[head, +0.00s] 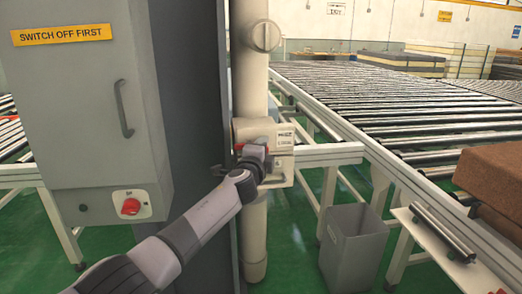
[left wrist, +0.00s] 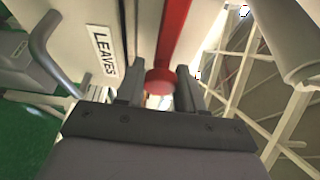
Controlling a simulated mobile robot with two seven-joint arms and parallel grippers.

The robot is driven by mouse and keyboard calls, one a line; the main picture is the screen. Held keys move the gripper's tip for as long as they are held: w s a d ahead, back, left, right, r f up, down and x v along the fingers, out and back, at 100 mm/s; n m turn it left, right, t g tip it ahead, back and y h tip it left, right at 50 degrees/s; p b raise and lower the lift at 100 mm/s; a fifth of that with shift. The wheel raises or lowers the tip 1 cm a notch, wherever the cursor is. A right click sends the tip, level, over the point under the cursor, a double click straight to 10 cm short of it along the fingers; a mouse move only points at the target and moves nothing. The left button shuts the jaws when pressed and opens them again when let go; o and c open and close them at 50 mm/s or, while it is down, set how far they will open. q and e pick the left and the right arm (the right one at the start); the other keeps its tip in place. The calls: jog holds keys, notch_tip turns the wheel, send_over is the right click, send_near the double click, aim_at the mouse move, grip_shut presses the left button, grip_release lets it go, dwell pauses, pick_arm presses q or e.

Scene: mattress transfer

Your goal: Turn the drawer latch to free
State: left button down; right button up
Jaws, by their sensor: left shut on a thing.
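The drawer unit (head: 252,129) is a small cream box on the upright cream pipe, with a printed label (head: 285,138) on its right face. Its red latch shows in the left wrist view as a red bar (left wrist: 174,35) with a round red end. My left gripper (head: 254,152) reaches the unit from below left. Its two fingers (left wrist: 159,88) are shut on the red latch's round end. In the head view the gripper hides most of the latch. My right gripper is not in view.
A grey cabinet (head: 75,120) with a handle and a red knob (head: 131,206) stands at left. A grey bin (head: 352,250) stands on the green floor. A roller conveyor (head: 390,105) runs along the right, with brown blocks (head: 495,180) at its near end.

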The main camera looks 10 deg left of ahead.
pick_arm(q)
jog(key=shift+f, duration=0.1)
jog(key=c, duration=0.8)
grip_release()
jog(key=shift+o, duration=0.2)
jog(key=shift+s, duration=0.15)
jog(key=s+p, duration=0.3)
jog(key=s, duration=0.4)
jog(key=shift+a, duration=0.4)
